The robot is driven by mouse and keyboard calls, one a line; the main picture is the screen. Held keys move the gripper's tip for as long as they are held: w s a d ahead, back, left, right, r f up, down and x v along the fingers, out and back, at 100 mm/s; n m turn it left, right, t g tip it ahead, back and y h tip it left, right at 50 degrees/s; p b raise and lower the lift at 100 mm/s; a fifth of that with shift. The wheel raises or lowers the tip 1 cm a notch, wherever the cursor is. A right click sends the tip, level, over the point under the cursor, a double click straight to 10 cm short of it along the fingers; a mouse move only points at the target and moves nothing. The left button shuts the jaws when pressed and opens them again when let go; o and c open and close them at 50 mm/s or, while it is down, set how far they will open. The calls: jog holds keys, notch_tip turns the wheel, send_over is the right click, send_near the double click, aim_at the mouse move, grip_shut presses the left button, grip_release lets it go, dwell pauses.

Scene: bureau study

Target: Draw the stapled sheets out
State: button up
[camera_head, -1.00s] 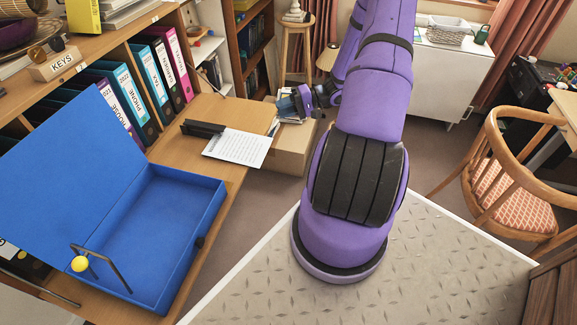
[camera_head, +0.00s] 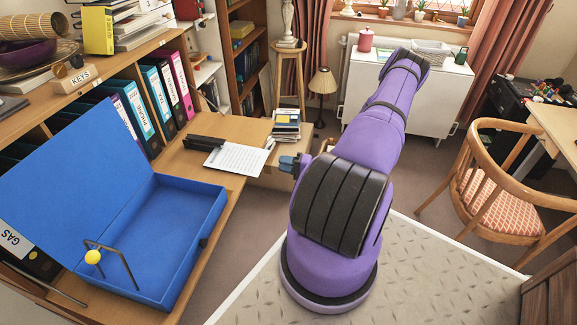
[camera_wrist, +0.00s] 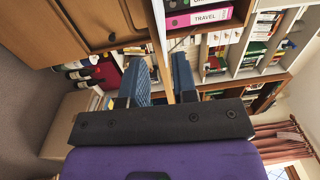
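The stapled sheets (camera_head: 240,159) lie on the desk flap (camera_head: 225,125), with printed text on the white top page. Their far left end meets a black stapler-like object (camera_head: 204,143); whether it grips them cannot be told. My gripper (camera_head: 289,163) is just right of the sheets, near the flap's right edge. In the wrist view my gripper (camera_wrist: 162,78) has its two blue fingers apart, with the flap's edge (camera_wrist: 160,40) seen edge-on between and beyond them. The sheets are not clear in that view.
An open blue box file (camera_head: 180,225) stands on the front left of the desk. Several binders (camera_head: 145,110) fill the shelf behind. A pile of books (camera_head: 286,123) is beyond the flap. A wooden chair (camera_head: 500,190) stands at right. The floor beside the flap is clear.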

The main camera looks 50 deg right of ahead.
jog(key=x, duration=0.7)
dwell(0.3)
jog(key=shift+c, duration=0.4)
grip_shut()
jog(key=shift+r, duration=0.2)
jog(key=shift+s, duration=0.1)
jog(key=v, duration=0.9)
jog(key=shift+s+d+r, duration=0.15)
jog(key=shift+s+r, duration=0.1)
jog(key=shift+s, duration=0.05)
dwell(1.3)
